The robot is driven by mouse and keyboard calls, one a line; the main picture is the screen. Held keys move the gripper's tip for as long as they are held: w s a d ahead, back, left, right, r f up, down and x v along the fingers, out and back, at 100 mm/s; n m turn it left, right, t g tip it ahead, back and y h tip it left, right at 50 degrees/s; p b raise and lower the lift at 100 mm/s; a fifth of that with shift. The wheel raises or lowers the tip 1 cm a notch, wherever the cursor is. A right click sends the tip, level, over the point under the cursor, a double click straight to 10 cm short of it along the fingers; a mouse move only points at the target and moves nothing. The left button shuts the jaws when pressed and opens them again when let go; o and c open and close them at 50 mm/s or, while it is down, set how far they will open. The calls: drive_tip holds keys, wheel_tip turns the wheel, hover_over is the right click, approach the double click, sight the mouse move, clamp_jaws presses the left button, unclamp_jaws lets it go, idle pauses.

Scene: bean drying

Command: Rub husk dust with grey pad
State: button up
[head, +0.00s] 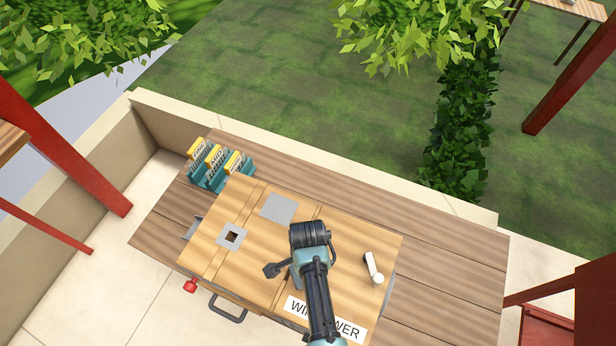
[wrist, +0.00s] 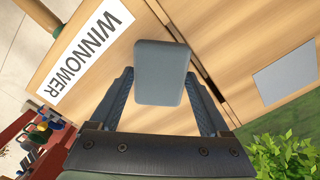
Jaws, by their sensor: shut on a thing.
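The grey pad (wrist: 161,72) is a flat rounded block, held between the two fingers of my gripper (wrist: 160,90) in the wrist view. Behind it is the wooden top of the winnower (wrist: 115,68); I cannot tell whether the pad touches that top. In the head view my gripper (head: 275,269) is over the middle of the winnower (head: 345,235), and my arm hides the pad. I cannot make out any husk dust in either view; some of the top is hidden behind my arm and the pad.
A teal rack with yellow-labelled items (head: 214,165) stands behind at left. The plank table (head: 440,255) is clear at right.

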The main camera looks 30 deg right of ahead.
sight(356, 295)
drive_tip(key=shift+s+d+f+p, duration=0.1)
drive_tip(key=shift+s+d+p, duration=0.25)
drive_tip(key=shift+s+d, duration=0.35)
drive_tip(key=shift+s+d+r+p, duration=0.1)
drive_tip(key=shift+s+d+p, duration=0.25)
drive_tip(key=shift+s, duration=0.5)
drive_tip(key=shift+s+d+f+p, duration=0.1)
drive_tip(key=shift+s+d+p, duration=0.2)
drive_tip(key=shift+s+d, duration=1.1)
drive_tip(key=shift+s, duration=0.2)
drive_tip(key=shift+s+d, duration=0.65)
drive_tip(key=shift+s, duration=0.2)
drive_tip(key=shift+s+d, duration=0.95)
drive_tip(key=shift+s, duration=0.25)
drive_tip(key=shift+w+a, duration=0.1)
